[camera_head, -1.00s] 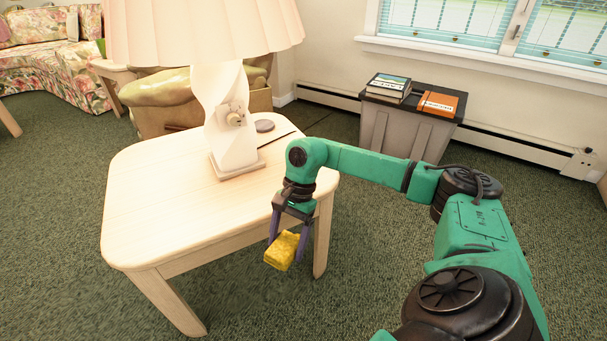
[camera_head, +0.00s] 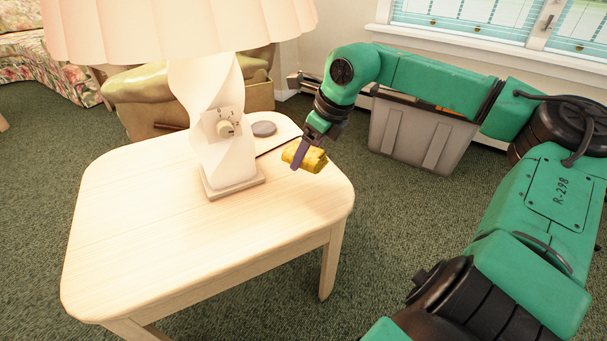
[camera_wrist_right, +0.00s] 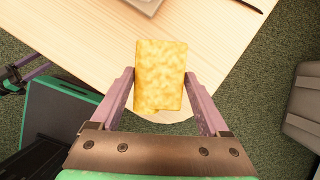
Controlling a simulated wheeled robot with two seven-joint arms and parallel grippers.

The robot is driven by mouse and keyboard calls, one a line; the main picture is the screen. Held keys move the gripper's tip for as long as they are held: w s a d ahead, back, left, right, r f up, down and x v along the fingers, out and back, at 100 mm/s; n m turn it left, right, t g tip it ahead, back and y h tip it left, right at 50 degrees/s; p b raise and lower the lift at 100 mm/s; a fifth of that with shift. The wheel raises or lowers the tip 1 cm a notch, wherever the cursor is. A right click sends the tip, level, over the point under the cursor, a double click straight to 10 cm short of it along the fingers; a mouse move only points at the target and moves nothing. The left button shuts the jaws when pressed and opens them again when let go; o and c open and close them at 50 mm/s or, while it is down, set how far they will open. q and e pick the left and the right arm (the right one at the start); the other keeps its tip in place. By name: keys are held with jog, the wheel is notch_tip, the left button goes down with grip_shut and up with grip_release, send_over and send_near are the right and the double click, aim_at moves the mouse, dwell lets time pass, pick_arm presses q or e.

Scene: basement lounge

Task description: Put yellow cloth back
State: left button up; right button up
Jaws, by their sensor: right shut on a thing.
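The folded yellow cloth (camera_head: 306,156) is held in my right gripper (camera_head: 306,150), at the right edge of the pale wooden table (camera_head: 270,218). In the right wrist view the yellow cloth (camera_wrist_right: 160,76) sits between the two purple fingers of my right gripper (camera_wrist_right: 160,92), with the table (camera_wrist_right: 85,35) behind it. The cloth appears to be above the table's corner; the exact height is hard to tell. My left gripper does not show in the head view.
A white lamp (camera_head: 226,145) with a dial stands on the table. A grey round disc (camera_head: 263,128) and a thin dark object (camera_head: 280,143) lie near the table's back edge. A grey bin (camera_head: 420,138) stands beyond. The table's front is bare.

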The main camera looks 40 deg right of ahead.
aim_at(322, 160)
notch_tip(322, 160, down, 10)
jog(key=b, duration=0.4)
jog(key=shift+s, duration=0.1)
jog(key=o, duration=1.2)
jog(key=shift+r, duration=0.15)
jog(key=shift+c, duration=0.2)
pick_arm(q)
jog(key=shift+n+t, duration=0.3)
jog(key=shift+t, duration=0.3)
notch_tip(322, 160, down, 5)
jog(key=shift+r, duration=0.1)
pick_arm(e)
jog(key=shift+r, duration=0.1)
jog(key=shift+r, duration=0.25)
jog(key=p+v, duration=0.2)
jog(key=v, duration=0.9)
jog(key=shift+s+r, duration=0.2)
jog(key=shift+s, duration=0.05)
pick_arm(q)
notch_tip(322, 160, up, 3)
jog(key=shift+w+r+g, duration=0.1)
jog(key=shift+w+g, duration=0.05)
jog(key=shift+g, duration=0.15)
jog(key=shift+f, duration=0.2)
